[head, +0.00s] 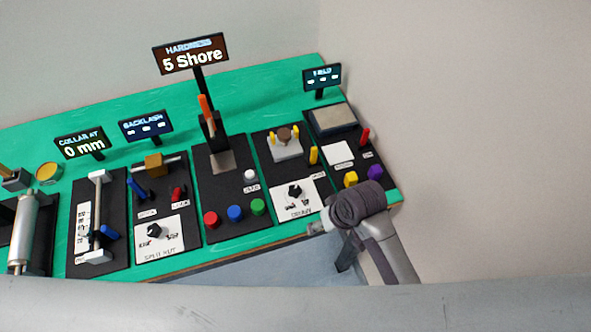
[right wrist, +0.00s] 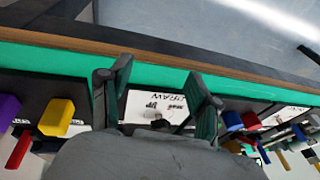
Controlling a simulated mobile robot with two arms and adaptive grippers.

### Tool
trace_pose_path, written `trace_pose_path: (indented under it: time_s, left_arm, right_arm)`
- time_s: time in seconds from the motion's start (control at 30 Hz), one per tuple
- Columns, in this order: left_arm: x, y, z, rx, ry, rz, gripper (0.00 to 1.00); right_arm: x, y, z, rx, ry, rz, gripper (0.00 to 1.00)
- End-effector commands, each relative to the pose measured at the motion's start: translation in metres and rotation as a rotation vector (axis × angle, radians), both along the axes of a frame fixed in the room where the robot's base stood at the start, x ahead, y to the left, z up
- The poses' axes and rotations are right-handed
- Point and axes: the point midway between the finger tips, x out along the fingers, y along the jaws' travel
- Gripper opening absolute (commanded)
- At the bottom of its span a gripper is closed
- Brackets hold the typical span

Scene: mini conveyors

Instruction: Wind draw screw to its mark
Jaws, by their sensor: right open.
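The draw screw looks like a black knob (head: 295,192) on a white plate (head: 314,205) lettered DRAW, at the front of a black panel right of the middle. My right gripper (head: 332,240) is at the bench's front edge, just in front of and to the right of that plate. In the right wrist view its two dark fingers (right wrist: 158,98) are spread and empty, with the DRAW plate (right wrist: 140,103) showing between them. The knob (right wrist: 160,123) is partly hidden there by the gripper body. The pointer and any mark are too small to read. My left gripper is out of view.
Behind the knob stand a yellow lever (head: 314,156) and a grey block (head: 286,150) with a brown round piece. Right are yellow (head: 350,179) and purple (head: 375,172) knobs; left are red, blue and green buttons (head: 235,213). A display (head: 190,54) reads 5 Shore.

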Motion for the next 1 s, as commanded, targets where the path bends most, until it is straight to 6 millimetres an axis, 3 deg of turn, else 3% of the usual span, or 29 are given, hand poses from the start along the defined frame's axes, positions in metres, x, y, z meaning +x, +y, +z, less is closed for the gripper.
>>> trace_pose_path:
  time_s: [0.03, 0.17, 0.4, 0.7, 0.83, 1.0]
  left_arm:
    - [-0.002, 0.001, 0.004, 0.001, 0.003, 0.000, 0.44]
    - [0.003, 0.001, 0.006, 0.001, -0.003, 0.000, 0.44]
    - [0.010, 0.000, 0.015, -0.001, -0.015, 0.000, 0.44]
    - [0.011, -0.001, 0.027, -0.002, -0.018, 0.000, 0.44]
    - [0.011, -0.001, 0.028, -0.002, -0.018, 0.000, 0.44]
    - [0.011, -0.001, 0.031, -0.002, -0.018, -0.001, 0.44]
  right_arm:
    - [0.006, 0.006, 0.013, 0.002, -0.001, 0.015, 0.62]
    - [0.022, 0.025, 0.027, 0.004, 0.018, 0.058, 0.62]
    - [0.054, 0.057, 0.069, -0.040, 0.058, 0.155, 0.62]
    - [0.094, 0.073, 0.136, -0.214, 0.112, 0.247, 0.62]
    - [0.099, 0.072, 0.146, -0.253, 0.123, 0.254, 0.62]
    - [0.099, 0.071, 0.134, -0.260, 0.129, 0.255, 0.62]
